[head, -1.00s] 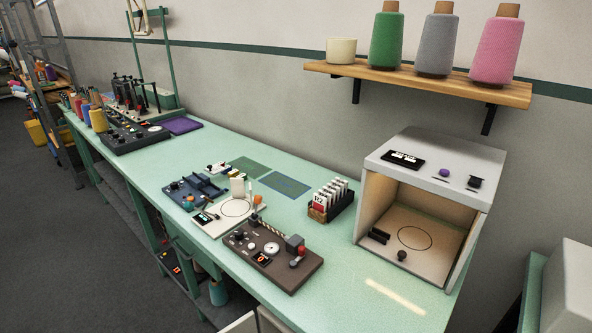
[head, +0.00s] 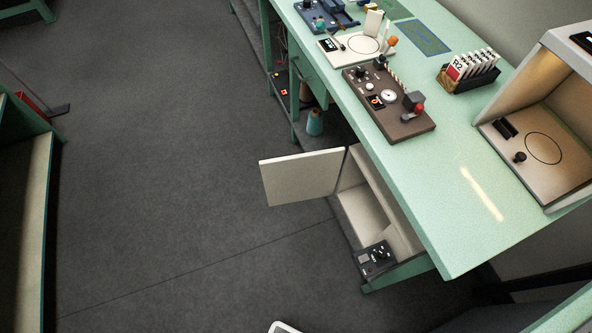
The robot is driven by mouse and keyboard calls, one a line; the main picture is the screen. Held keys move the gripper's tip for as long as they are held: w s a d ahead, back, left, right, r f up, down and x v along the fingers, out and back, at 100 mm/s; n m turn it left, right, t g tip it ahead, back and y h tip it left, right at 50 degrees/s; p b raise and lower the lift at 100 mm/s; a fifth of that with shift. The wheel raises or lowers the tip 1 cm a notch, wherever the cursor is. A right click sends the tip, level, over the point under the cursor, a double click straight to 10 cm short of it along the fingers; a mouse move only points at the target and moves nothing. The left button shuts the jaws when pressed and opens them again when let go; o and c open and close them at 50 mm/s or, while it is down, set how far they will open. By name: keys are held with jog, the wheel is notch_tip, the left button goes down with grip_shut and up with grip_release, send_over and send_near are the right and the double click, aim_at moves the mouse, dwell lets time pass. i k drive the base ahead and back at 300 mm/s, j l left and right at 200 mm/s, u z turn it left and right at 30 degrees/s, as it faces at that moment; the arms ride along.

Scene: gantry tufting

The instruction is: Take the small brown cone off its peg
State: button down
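I cannot clearly make out a small brown cone on a peg. A small brownish shape (head: 306,93) shows in shadow under the bench in the head view, too dim to identify. Just in front of it, a teal-blue cone (head: 315,122) stands on the low shelf under the bench. My gripper is not in view.
The green bench (head: 450,200) crosses the right side, bearing a brown control panel (head: 390,105), a card rack (head: 468,72) and an open white booth (head: 540,130). Below, a cabinet door (head: 302,177) stands open into the aisle. The grey floor (head: 180,150) is clear.

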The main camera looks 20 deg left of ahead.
aim_at(306, 95)
jog(key=j+u, duration=0.1)
jog(key=u, duration=1.5)
jog(key=i+u, duration=0.3)
jog(key=i, duration=3.1)
jog(key=i+j, duration=0.15)
jog(key=i, duration=1.7)
jog(key=z, duration=0.45)
jog(key=i+z, duration=0.15)
jog(key=z, duration=0.7)
jog(key=i+j+z, duration=0.1)
jog(key=z, duration=3.45)
jog(key=u, duration=0.9)
